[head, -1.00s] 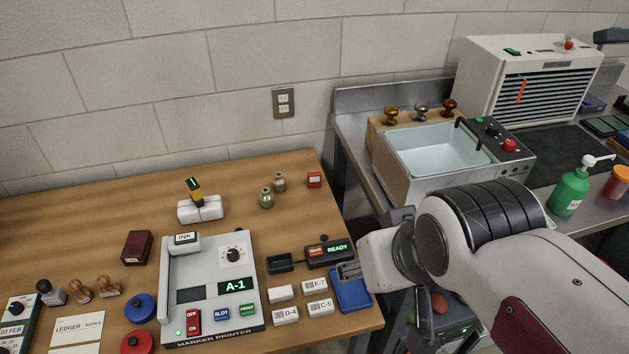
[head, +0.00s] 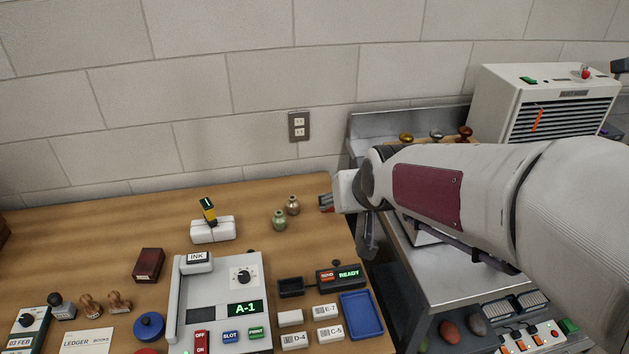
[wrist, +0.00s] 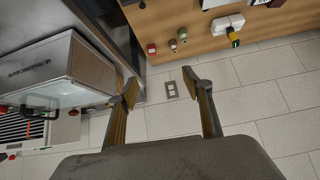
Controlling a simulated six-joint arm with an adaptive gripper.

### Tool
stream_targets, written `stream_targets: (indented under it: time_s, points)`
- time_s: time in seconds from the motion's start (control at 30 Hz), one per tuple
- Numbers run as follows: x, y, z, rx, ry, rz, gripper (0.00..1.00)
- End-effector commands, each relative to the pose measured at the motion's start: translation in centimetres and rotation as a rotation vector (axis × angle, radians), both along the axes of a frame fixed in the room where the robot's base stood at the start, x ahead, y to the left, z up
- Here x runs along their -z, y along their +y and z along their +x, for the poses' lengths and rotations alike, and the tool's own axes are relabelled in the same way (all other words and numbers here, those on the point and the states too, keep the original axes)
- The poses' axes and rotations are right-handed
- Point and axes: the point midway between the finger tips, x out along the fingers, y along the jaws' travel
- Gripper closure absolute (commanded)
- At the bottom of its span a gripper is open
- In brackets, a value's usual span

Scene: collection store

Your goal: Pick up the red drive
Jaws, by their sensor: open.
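The red drive, a small red block with a pale label, stands near the back right edge of the wooden table. In the head view the drive (head: 322,208) shows only in part, overlapped by my gripper (head: 328,200). In the wrist view the drive (wrist: 151,48) lies beyond my open, empty gripper (wrist: 160,79), nearer the left finger. The fingers look apart from it.
Two small bottles (head: 286,212) stand left of the drive. A white block with a yellow-black device (head: 212,228), the marker printer (head: 225,300) and a blue tray (head: 361,314) are on the table. A sink counter (head: 460,280) is at the right; the wall (head: 240,100) is behind.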

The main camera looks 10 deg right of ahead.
Motion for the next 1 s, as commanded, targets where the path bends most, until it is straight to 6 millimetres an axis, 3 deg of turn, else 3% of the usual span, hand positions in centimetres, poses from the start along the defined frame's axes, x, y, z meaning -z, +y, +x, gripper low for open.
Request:
stream_targets:
  time_s: [0.5, 1.0]
  points:
    - [4.4, -0.7, 10.2, 0.024, -0.109, -0.001, 0.50]
    - [10.5, -1.8, 18.1, 0.053, -0.218, -0.011, 0.50]
